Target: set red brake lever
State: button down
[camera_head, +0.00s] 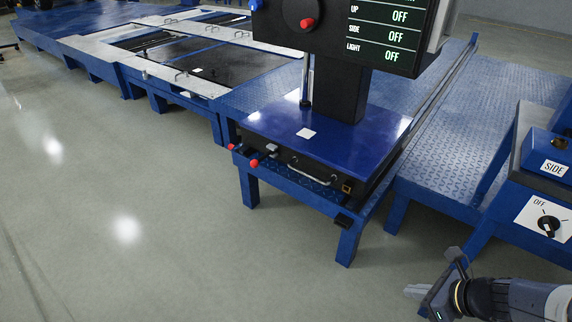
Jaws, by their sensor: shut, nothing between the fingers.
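A red knob (254,163) on a short dark stem sticks out at the front left of the blue-topped console (350,140). A second, smaller red knob (231,147) sits just left of it. Another red knob (308,23) is on a round dial on the black panel above. I cannot tell for sure which of these is the brake lever. My gripper (414,291) is at the lower right, over the floor, pointing left. It is shut and empty, well apart from the console and all red knobs.
A display panel (385,30) reads OFF on its UP, SIDE and LIGHT rows. A silver handle (308,174) is on the console's front. A SIDE box (555,168) and an OFF rotary switch (549,226) stand at right. Open floor (150,240) lies front left.

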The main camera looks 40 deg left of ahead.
aim_at(255, 163)
jog(key=i+j+u, duration=0.4)
jog(key=i+j, duration=0.25)
jog(key=j, duration=0.2)
jog(key=i+j+u, duration=0.35)
jog(key=i+j, duration=0.3)
jog(key=i, duration=0.05)
